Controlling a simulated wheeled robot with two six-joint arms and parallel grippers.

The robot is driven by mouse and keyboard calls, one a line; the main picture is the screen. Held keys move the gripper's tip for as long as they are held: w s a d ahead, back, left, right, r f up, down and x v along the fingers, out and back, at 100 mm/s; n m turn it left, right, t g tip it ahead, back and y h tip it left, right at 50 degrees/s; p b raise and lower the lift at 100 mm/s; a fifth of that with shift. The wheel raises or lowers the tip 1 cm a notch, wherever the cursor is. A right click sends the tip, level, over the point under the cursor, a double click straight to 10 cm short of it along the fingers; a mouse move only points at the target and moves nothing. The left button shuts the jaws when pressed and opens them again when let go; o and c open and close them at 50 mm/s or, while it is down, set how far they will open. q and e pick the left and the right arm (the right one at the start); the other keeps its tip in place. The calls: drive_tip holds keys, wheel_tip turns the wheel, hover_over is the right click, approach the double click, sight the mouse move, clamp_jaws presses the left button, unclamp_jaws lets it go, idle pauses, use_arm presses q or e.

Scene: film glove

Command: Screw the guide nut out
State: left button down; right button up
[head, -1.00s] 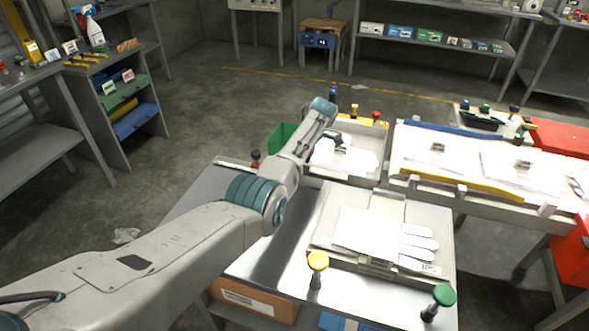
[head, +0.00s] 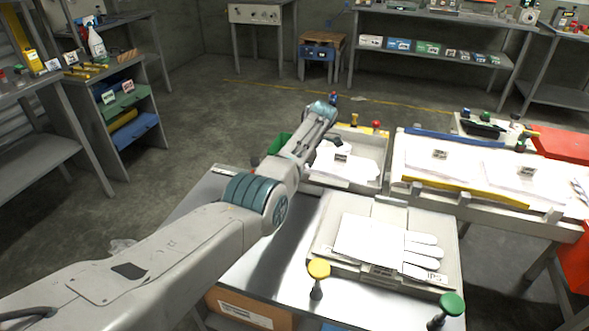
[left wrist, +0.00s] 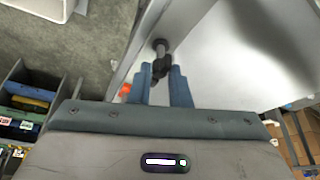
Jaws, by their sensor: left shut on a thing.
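My left arm reaches across the near metal table in the head view. In the left wrist view my left gripper (left wrist: 162,78) is shut, its two teal fingers on either side of a black knob-like nut (left wrist: 160,66). The nut sits at the end of a grey threaded-looking post (left wrist: 160,47) by the edge of a pale metal surface. The fingers hide part of the nut, and its threads cannot be made out. In the head view the arm hides most of this spot. My right gripper is out of view.
On the near table (head: 283,270), a white glove-shaped sheet (head: 370,240) lies in a fixture. A yellow knob (head: 318,268) and a green knob (head: 452,304) stand at its front. Trays with white sheets (head: 440,160) lie behind. Shelves (head: 124,107) stand left, beyond open floor.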

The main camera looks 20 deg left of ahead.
use_arm(q)
drive_tip(key=shift+s+f, duration=0.1)
drive_tip(key=shift+f, duration=0.1)
drive_tip(key=c, duration=1.4)
unclamp_jaws()
drive_tip(key=shift+r, duration=0.2)
